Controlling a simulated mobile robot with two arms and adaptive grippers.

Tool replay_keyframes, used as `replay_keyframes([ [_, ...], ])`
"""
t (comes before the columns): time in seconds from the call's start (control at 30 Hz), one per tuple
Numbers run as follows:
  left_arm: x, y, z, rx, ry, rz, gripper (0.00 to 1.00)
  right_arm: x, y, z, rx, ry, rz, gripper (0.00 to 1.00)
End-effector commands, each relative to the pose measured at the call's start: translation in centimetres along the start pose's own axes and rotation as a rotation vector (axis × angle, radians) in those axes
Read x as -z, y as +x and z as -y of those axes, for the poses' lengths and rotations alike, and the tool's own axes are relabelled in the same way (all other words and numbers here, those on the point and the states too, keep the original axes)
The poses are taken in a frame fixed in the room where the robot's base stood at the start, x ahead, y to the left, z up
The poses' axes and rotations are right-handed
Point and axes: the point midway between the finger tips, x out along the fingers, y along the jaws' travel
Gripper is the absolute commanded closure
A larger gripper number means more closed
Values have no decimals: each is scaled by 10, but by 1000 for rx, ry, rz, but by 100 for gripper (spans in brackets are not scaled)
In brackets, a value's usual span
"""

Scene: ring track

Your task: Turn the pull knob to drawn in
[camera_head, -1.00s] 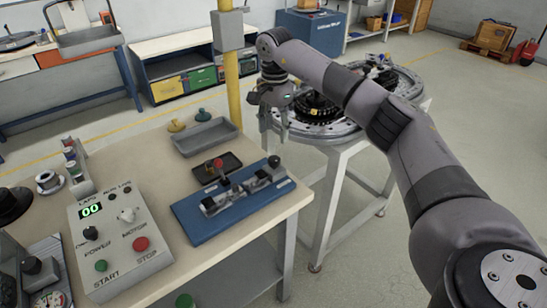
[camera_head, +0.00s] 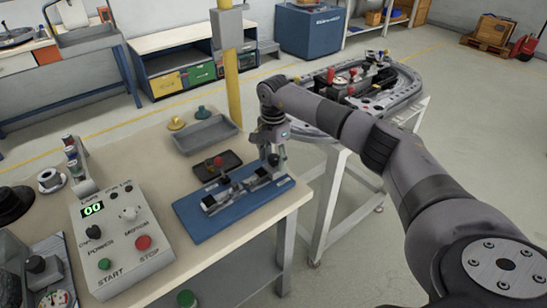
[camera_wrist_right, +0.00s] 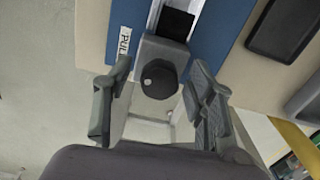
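The pull knob (camera_wrist_right: 159,79) is a dark round knob with a pale dot, at the end of a grey block on the blue base plate (camera_wrist_right: 212,35), beside a label reading "PUL". In the wrist view my right gripper (camera_wrist_right: 160,88) is open, one finger on each side of the knob, apart from it. In the head view the right gripper (camera_head: 275,158) points down over the right end of the blue base plate (camera_head: 207,232) and hides the knob there. My left gripper is not in view.
A control box (camera_head: 122,240) with a green display and buttons stands at the left of the bench. A dark tray (camera_head: 229,172) and a grey tray (camera_head: 202,137) lie behind the blue plate. A ring track table (camera_head: 408,92) stands at the right.

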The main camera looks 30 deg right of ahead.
Motion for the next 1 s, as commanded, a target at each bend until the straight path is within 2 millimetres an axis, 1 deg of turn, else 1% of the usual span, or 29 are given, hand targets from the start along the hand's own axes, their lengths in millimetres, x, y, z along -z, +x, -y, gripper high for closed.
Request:
replay_keyframes([
  [0.03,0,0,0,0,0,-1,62,0,0,0,0,0,0,53],
  [0.07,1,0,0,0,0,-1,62,0,0,0,0,0,0,55],
  [0.7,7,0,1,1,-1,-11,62,0,0,0,0,0,0,97],
  [1.0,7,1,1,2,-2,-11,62,0,0,0,1,42,1,97],
])
